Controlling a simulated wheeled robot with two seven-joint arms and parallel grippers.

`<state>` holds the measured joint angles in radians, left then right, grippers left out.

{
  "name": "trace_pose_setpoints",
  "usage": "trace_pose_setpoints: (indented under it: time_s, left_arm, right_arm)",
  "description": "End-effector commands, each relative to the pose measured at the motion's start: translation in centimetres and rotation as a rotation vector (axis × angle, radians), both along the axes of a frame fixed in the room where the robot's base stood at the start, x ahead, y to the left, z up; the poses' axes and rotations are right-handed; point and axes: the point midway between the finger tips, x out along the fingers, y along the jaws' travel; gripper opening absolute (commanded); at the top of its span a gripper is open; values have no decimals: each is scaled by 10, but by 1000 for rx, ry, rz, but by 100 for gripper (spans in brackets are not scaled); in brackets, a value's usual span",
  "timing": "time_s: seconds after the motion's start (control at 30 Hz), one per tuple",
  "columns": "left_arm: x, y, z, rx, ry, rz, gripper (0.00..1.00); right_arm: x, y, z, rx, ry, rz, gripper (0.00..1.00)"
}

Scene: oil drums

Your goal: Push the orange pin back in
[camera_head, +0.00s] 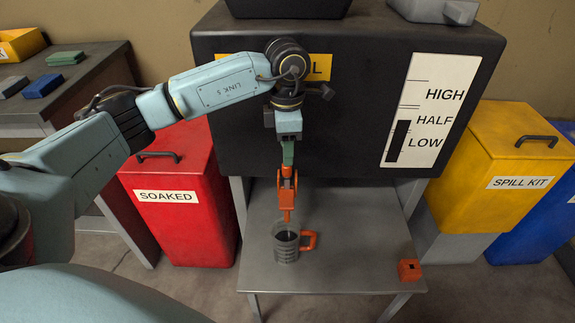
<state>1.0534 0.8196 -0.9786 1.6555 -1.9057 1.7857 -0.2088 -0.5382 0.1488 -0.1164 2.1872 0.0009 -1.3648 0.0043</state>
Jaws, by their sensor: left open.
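My left arm reaches across the black tank (350,120) and its wrist points down in front of it. My left gripper (287,213) is the orange part below the wrist, seen nearly edge-on and open, just above a clear mug (285,246). The mug has an orange handle and dark contents and stands upright on the grey metal stand (340,275). I cannot pick out an orange pin for certain; the arm and gripper cover part of the tank front. A small orange block (409,270) with a dark opening lies at the stand's right front. My right gripper is not in view.
A red SOAKED bin (170,215) stands left of the stand. A yellow SPILL KIT bin (500,170) and a blue bin (535,235) stand right. The tank's gauge (430,110) has a black bar beside LOW. The stand is clear between mug and block.

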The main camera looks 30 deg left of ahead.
Motion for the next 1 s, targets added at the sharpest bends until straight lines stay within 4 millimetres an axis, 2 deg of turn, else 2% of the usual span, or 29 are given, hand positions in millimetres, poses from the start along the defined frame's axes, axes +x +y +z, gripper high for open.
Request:
trace_pose_setpoints:
  time_s: [0.03, 0.1, 0.3, 0.5, 0.77, 1.0]
  left_arm:
    - [-1, 0, -14, 1, 3, 0, 47]
    - [-1, 0, -26, 0, 4, 0, 47]
    - [0, 0, -51, 0, 2, -1, 47]
    - [0, 0, -60, -1, 1, -1, 47]
    - [0, 0, -60, 0, 0, -1, 47]
    - [0, 0, -60, 0, 0, -1, 16]
  right_arm:
    - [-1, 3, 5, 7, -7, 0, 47]
    - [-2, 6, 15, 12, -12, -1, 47]
    - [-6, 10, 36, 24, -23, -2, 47]
    - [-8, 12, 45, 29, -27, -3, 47]
    - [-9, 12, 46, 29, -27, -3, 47]
    - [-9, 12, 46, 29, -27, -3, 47]
